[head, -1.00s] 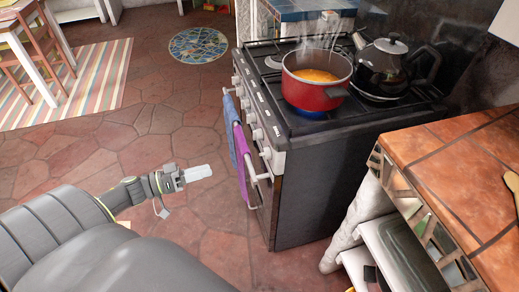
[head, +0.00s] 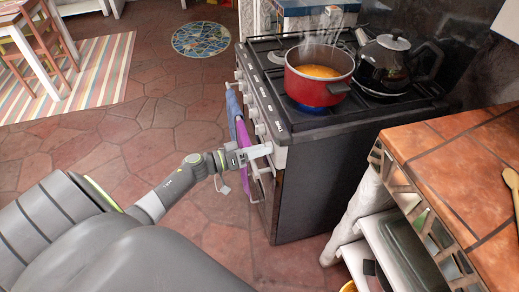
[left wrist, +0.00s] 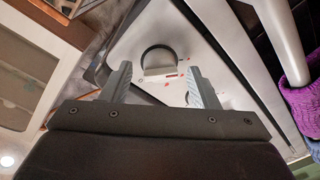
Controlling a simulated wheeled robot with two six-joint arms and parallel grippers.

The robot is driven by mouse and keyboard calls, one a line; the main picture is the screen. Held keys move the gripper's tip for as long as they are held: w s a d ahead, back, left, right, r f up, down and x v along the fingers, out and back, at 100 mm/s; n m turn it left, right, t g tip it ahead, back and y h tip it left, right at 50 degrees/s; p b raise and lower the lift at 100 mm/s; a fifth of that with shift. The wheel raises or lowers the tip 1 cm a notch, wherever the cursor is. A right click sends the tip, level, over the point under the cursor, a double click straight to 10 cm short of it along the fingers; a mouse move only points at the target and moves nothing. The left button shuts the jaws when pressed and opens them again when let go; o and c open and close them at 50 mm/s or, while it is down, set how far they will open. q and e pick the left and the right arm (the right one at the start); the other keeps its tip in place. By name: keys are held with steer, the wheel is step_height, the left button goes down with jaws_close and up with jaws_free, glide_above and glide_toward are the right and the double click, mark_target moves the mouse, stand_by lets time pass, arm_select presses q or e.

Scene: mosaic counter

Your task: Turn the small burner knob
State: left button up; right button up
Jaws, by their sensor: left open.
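The stove (head: 340,185) has a row of pale knobs (head: 253,112) along its front panel. My left gripper (head: 262,152) is open at the near end of this row, its fingertips close to the panel and hiding what is behind them. In the left wrist view the two fingers (left wrist: 160,70) are spread apart, with a round knob (left wrist: 158,58) ahead in the gap between their tips. Contact with the knob cannot be made out. Which knob is the small burner's cannot be told. My right gripper is not in view.
A steaming red pot (head: 317,83) stands over a blue flame, with a black kettle (head: 390,65) beside it. A purple towel (head: 243,140) and a blue towel (head: 234,108) hang on the stove front. A tiled counter (head: 455,160) is at the right. The floor left of the stove is clear.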

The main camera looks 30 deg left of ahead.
arm_select(q)
steer(key=shift+w+d, duration=0.1)
steer(key=shift+c, duration=0.2)
steer(key=c, duration=0.9)
